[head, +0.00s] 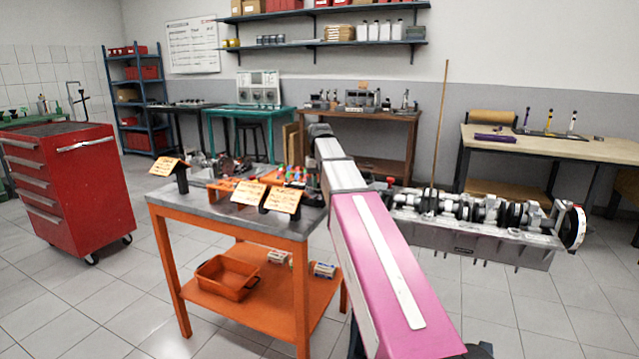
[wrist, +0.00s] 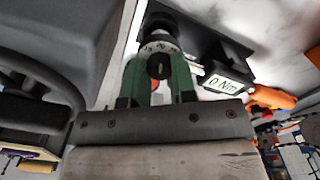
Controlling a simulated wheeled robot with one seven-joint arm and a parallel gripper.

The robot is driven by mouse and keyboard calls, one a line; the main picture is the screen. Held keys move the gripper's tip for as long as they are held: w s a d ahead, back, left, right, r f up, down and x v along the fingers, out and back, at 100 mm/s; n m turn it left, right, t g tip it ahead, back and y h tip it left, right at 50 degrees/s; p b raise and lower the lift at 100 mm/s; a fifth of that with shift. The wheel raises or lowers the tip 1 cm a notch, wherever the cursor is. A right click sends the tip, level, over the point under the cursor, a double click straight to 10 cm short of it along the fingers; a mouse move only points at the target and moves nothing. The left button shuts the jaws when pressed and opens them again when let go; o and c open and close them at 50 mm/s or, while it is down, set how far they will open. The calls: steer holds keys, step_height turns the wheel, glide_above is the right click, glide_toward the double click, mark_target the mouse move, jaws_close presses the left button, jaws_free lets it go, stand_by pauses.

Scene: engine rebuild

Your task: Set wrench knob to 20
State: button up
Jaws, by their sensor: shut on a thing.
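In the wrist view, the two green fingers of my gripper (wrist: 159,66) are shut on a dark round wrench knob (wrist: 158,47). The knob has a pale ring with small marks that I cannot read. Next to it, a small display (wrist: 226,85) reads "0 Nm". A black mount or block holds the display. In the head view, my arm reaches over the orange workbench (head: 215,208), and the arm hides the gripper and the knob.
On the bench stand several card signs (head: 248,193) and small parts. An orange bin (head: 227,277) sits on its lower shelf. A red tool cabinet (head: 70,190) stands at left. An engine block with a crankshaft (head: 480,240) is right of my arm. Tiled floor is clear in front.

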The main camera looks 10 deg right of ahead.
stand_by(0.5)
steer(key=o, duration=0.9)
steer(key=shift+o, duration=0.2)
steer(key=shift+r, duration=0.1)
step_height(320, 180, up, 11)
steer(key=shift+f, duration=0.2)
